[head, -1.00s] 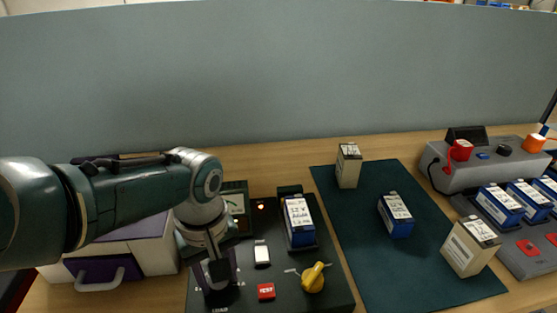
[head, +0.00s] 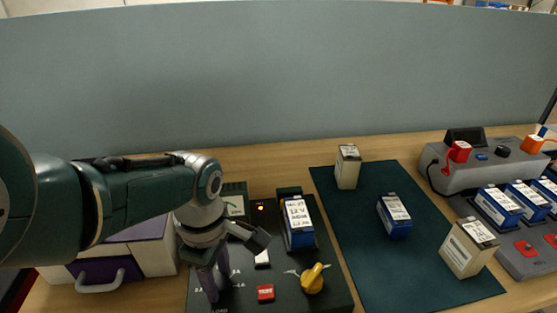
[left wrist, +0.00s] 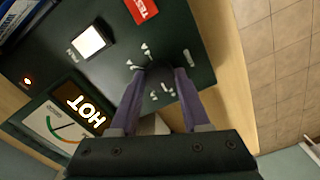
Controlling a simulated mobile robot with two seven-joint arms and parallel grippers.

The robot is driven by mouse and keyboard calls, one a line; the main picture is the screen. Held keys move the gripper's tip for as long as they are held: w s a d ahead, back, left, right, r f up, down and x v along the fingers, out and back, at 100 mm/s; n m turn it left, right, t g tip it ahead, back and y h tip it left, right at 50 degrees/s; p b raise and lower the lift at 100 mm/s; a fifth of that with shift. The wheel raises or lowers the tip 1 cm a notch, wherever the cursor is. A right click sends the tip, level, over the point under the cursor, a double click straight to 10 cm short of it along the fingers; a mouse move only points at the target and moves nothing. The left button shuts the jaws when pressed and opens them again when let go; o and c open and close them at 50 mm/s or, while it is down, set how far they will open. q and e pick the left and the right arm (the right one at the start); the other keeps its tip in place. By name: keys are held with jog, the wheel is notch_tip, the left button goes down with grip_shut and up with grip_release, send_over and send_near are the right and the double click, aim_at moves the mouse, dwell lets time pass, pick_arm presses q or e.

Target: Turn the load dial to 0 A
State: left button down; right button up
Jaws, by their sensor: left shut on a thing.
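The load dial (left wrist: 158,76) is a small dark knob on the black tester panel (left wrist: 62,58), with white scale marks around it. In the left wrist view it sits between the purple fingertips of my left gripper (left wrist: 157,80), which is shut on it. In the head view my left gripper (head: 213,285) reaches down to the panel's left front part, and its fingers hide the dial. The scale figures are too small and turned to read. A lit HOT display (left wrist: 85,107) and a needle meter (left wrist: 62,127) show beside the dial. My right gripper is not in view.
A dark mat (head: 370,265) holds several batteries to the right. A purple-and-white drawer box (head: 150,255) stands left.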

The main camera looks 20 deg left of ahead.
aim_at(217, 282)
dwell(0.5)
pick_arm(q)
jog(key=shift+c, duration=1.8)
grip_release()
jog(key=shift+r, duration=0.15)
notch_tip(217, 282, up, 10)
jog(key=p, duration=0.8)
jog(key=shift+s+a+f, duration=0.1)
jog(key=shift+a+f, duration=0.05)
jog(key=shift+f, duration=0.05)
